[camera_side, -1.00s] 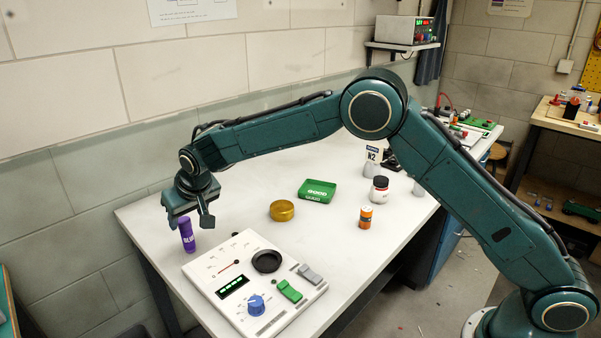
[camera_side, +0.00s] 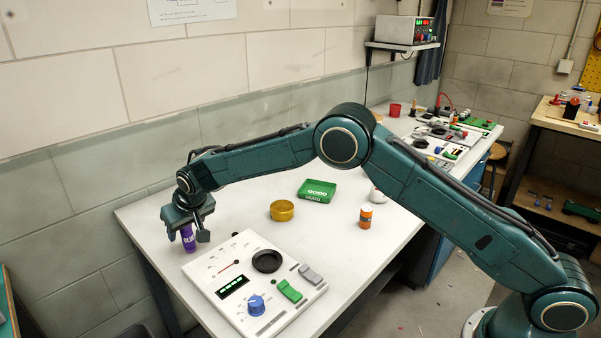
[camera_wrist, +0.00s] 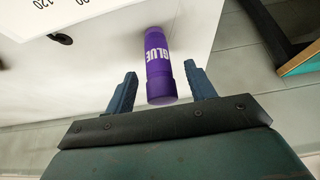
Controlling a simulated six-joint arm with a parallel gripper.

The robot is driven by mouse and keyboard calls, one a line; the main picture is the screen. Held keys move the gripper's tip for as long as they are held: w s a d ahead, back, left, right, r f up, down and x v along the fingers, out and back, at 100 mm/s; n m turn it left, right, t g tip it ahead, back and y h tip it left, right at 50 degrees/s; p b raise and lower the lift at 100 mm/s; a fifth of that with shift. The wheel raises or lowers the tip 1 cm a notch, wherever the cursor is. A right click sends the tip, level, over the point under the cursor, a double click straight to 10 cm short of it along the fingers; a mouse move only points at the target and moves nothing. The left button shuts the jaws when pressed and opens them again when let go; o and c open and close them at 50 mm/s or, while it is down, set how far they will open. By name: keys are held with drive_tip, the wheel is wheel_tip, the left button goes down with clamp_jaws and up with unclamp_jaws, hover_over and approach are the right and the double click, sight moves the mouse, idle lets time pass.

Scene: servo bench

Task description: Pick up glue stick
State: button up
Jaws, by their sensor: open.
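The purple glue stick (camera_side: 188,241) stands upright near the far left corner of the white table, beside the panel. In the wrist view the glue stick (camera_wrist: 158,66) shows its white GLUE lettering and lies between the fingertips, with a gap on each side. My gripper (camera_side: 188,229) is right over it in the side view, and its jaws hide the top of the stick. In the wrist view my gripper (camera_wrist: 160,85) is open, one blue finger on each side of the stick.
A white control panel (camera_side: 221,262) with a blue knob (camera_side: 256,305) and switches lies just right of the stick. The table edge is close on the left.

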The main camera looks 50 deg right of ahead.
drive_tip(key=shift+x, duration=1.2)
drive_tip(key=shift+c, duration=0.2)
drive_tip(key=c, duration=1)
